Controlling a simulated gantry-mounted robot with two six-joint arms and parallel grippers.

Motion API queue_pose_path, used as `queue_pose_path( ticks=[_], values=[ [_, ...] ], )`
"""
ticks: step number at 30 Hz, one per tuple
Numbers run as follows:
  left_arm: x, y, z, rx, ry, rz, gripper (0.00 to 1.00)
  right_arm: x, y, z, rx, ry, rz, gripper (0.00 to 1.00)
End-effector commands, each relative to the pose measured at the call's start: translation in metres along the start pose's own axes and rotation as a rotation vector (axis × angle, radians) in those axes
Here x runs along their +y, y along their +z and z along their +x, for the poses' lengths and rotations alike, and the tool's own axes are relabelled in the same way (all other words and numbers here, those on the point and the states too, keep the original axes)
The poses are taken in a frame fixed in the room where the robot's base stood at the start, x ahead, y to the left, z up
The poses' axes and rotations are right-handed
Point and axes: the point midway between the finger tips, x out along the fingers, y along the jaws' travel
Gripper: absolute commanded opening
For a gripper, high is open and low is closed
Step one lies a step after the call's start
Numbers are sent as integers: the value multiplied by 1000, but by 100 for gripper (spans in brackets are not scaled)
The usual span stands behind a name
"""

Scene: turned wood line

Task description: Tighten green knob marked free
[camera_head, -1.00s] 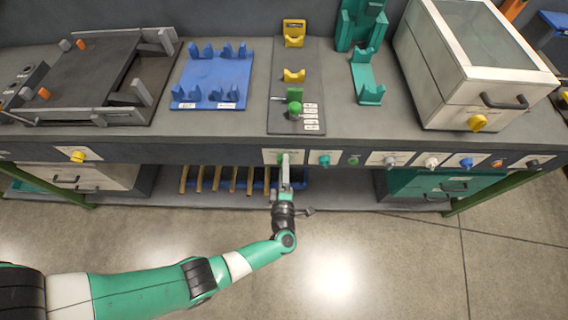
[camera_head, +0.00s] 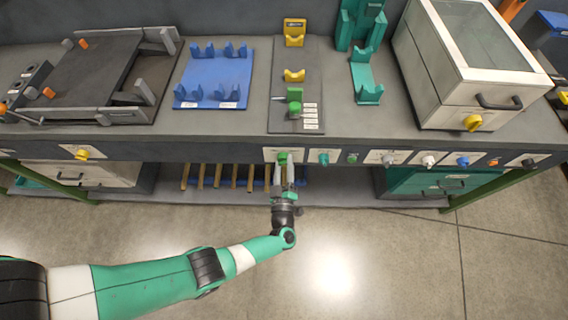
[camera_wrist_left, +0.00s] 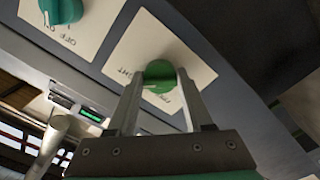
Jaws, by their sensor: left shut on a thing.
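A green knob (camera_head: 283,158) sits on a white label plate on the bench's front panel; it also shows in the wrist view (camera_wrist_left: 159,76). My left gripper (camera_head: 284,166) reaches it from the front, its two fingers side by side. In the left wrist view the fingers (camera_wrist_left: 160,88) stand on either side of the green knob, shut on it. The white label (camera_wrist_left: 185,55) around it carries dark lettering, partly covered by the fingers and hard to read. My right gripper is not in view.
A teal knob (camera_head: 323,159) sits close to the right on the same panel, with more knobs beyond it. A small green-topped fixture (camera_head: 294,105) stands on the bench above. Wooden rods (camera_head: 218,177) lie on the lower shelf behind my arm.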

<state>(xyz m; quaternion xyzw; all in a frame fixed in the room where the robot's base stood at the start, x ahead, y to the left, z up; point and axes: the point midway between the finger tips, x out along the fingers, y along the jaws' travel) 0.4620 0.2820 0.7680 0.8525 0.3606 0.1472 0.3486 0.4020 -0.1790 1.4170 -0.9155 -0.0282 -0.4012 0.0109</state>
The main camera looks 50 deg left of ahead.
Motion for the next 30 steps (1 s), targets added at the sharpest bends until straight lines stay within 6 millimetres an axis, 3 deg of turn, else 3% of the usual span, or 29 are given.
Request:
queue_pose_path(
  ticks=[11, 12, 17, 26, 30],
  values=[
    [0, 0, 0, 1, 2, 8, 0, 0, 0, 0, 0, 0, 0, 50],
    [0, 0, 0, 1, 2, 8, 53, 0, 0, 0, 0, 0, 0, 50],
    [0, 0, 0, 1, 1, 7, 81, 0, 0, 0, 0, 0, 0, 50],
    [0, 0, -1, 0, 1, 6, 81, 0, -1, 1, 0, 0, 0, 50],
    [2, 0, -16, -3, 3, 7, 81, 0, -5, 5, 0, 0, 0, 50]
  ],
)
